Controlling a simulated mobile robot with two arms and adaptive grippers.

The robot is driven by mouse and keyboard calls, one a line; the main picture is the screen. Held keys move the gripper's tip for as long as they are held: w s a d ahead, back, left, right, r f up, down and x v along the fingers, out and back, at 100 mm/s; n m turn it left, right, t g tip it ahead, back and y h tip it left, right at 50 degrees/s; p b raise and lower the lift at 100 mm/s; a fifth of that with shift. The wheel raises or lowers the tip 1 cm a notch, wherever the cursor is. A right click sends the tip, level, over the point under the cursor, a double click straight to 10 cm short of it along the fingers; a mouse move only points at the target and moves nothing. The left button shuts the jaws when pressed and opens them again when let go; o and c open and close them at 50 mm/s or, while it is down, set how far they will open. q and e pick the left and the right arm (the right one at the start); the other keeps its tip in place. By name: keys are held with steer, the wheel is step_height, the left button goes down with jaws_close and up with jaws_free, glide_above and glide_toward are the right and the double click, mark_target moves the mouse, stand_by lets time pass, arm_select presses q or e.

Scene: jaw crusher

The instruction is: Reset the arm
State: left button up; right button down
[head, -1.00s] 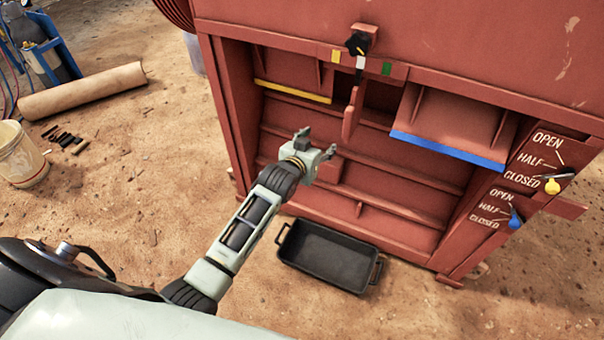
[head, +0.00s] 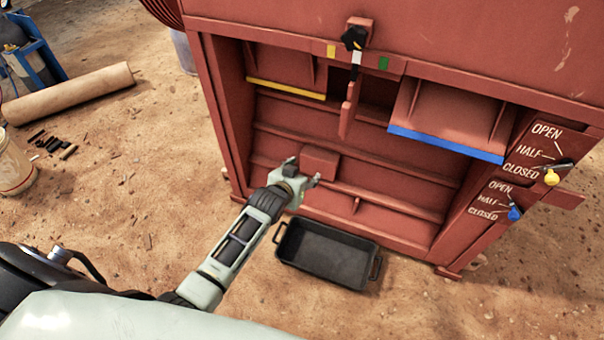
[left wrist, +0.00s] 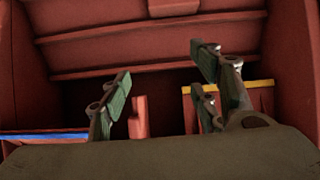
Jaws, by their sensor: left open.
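My left arm (head: 233,248) reaches in from the lower left in the head view. Its gripper (head: 303,171) is open and empty in front of the lower part of the red machine (head: 470,45), above and a little left of the black tray. In the left wrist view the open gripper (left wrist: 165,85) shows its green-padded fingers spread, with nothing between them. The machine's red inner wall and ledges fill the background there. My right gripper is not in view.
The black tray (head: 283,256) lies empty on the dirt by the machine's foot. A yellow-edged flap (head: 285,72) and a blue-edged flap (head: 447,110) hang in the machine. A yellow lever knob (head: 551,177) and a blue one (head: 514,213) sit at right. A white bucket (head: 14,165) stands left.

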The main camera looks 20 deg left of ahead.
arm_select(q)
steer(key=s+f+m+g, duration=0.1)
steer(key=s+f+g, duration=0.4)
steer(key=s+f, duration=1.65)
steer(key=s+f+g, duration=0.2)
steer(key=s+f, duration=0.3)
steer(key=s, duration=0.6)
steer(key=s+f+g, duration=0.2)
steer(key=s+f, duration=0.2)
steer(key=s, duration=0.7)
steer(key=s+a+f+m+g, duration=0.1)
steer(key=s+f, duration=0.4)
steer(key=s, duration=0.6)
steer(key=shift+f+g, duration=0.3)
steer(key=shift+g, duration=0.1)
